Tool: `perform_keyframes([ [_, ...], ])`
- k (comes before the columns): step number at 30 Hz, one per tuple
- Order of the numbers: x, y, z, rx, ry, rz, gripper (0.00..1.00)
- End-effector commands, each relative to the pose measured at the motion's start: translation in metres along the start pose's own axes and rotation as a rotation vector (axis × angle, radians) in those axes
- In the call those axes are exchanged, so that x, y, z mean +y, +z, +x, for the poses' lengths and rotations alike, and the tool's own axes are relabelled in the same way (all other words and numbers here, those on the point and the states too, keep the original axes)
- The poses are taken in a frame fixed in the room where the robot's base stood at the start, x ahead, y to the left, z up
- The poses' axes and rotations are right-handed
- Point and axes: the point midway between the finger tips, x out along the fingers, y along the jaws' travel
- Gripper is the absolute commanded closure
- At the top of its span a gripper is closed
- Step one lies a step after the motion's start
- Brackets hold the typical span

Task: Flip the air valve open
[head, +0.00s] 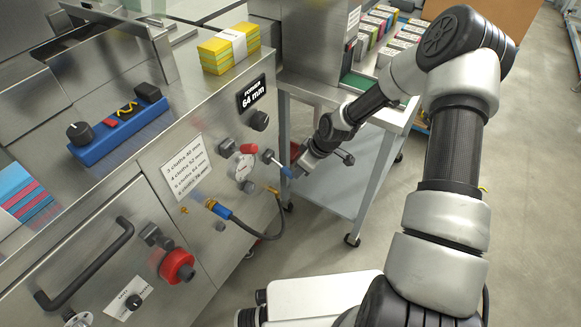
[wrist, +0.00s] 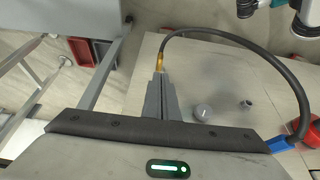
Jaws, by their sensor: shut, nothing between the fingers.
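The machine's side panel carries a small fitting with a red grip (head: 249,148) and a pale dial (head: 243,168) below it. I cannot tell for certain which of these is the air valve. In the wrist view, my gripper's grey fingers (wrist: 160,84) are together and empty, pointing towards a brass hose fitting (wrist: 158,60).
A black hose (head: 270,233) loops from a blue connector (head: 219,209); it arcs above my fingers in the wrist view (wrist: 230,38). A red knob (head: 177,266) juts from the panel. A metal cart (head: 345,190) stands right of the machine. Open floor (head: 525,200) lies further right.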

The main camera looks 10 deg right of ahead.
Motion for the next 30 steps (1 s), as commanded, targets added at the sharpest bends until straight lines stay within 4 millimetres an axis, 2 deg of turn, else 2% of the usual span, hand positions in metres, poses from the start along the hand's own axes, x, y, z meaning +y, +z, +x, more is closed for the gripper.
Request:
perform_keyframes([
  [10, 0.006, 0.013, 0.014, -0.001, 0.0, 0.002, 1.0],
  [30, 0.007, 0.013, 0.015, -0.001, 0.0, 0.001, 1.0],
])
